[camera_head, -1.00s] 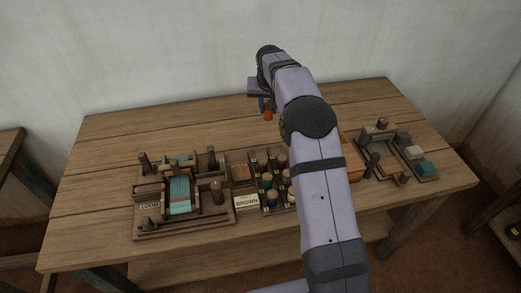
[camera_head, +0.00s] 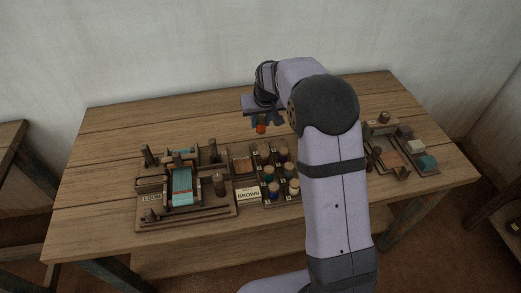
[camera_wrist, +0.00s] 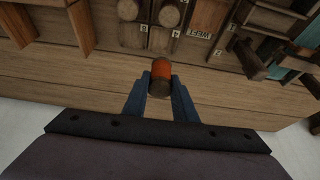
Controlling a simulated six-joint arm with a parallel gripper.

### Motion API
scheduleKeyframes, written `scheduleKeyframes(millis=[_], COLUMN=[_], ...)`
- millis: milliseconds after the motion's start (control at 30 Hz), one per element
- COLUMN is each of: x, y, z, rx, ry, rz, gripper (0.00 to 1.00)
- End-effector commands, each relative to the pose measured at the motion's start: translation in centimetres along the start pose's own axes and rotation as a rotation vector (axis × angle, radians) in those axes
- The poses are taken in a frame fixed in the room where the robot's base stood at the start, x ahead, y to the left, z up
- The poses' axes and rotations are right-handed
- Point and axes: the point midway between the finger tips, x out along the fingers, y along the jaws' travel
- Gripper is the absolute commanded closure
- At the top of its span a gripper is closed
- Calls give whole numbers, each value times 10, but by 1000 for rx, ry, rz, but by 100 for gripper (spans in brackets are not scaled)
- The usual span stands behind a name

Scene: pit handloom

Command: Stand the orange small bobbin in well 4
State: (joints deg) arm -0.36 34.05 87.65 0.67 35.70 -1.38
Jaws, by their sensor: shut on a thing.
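My gripper (camera_head: 260,120) is shut on the orange small bobbin (camera_head: 261,128) and holds it in the air behind the bobbin rack (camera_head: 282,203). In the wrist view the orange bobbin (camera_wrist: 161,70) sits between the two blue fingers of my gripper (camera_wrist: 160,84), with its brown end towards the camera. The rack's edge (camera_wrist: 132,36) shows just beyond it, with small white number tags and bobbin tops. One tag (camera_wrist: 175,33) looks like a 4, but I cannot tell for sure which well it marks or whether that well is empty.
A small loom (camera_head: 183,190) with teal threads stands left of the rack. A wooden frame with coloured blocks (camera_head: 428,163) stands at the right, partly behind my arm. The back of the table is clear.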

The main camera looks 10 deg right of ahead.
Motion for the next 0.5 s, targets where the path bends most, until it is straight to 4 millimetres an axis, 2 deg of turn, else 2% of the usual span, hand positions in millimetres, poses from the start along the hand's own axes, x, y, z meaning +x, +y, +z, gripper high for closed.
scheduleKeyframes(millis=[500], x=[3], y=[0], z=[-4], rx=[-102], ry=[-3], rz=[-43], gripper=[100])
